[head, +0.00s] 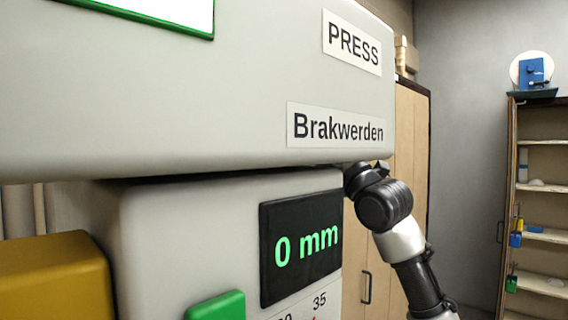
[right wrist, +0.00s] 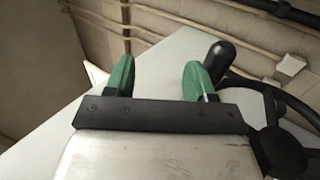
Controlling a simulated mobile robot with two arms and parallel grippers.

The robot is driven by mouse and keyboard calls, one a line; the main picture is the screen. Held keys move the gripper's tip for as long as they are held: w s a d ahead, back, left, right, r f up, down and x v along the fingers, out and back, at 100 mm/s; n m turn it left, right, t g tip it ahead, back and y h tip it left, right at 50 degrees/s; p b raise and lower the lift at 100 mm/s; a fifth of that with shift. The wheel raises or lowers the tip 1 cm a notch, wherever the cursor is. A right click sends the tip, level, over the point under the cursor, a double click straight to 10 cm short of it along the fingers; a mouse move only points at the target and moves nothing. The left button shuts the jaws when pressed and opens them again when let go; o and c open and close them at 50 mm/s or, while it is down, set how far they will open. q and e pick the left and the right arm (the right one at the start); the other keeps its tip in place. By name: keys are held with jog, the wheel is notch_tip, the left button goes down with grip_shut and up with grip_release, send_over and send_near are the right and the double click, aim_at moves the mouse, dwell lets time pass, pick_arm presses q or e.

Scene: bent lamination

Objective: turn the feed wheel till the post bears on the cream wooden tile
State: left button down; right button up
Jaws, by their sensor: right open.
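The feed wheel (right wrist: 291,104) is black and shows at the right edge of the right wrist view, partly cut off, with its dark hub low at the right. Its black handle (right wrist: 219,56) stands just outside and beyond the right-hand finger; whether they touch I cannot tell. My right gripper (right wrist: 158,75) is open, with green fingertips and nothing between them. In the head view my right arm reaches behind the press, so the gripper and wheel are hidden there. The press display (head: 300,246) reads 0 mm. The post, the cream wooden tile and my left gripper are not in view.
The pale press body (head: 190,110), labelled PRESS and Brakwerden, fills much of the head view. A green block (head: 216,306) and a yellow block (head: 55,275) sit low on the left. A wooden cabinet (head: 412,150) and open shelves (head: 541,190) stand behind.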

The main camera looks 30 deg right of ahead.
notch_tip(320, 180, down, 8)
jog(key=p, duration=0.1)
jog(key=p+x, duration=0.4)
jog(key=x, duration=0.3)
jog(key=shift+r, duration=0.2)
jog(key=shift+w+r+p, duration=0.1)
jog(key=shift+w+p, duration=0.2)
jog(key=shift+p, duration=0.05)
grip_shut()
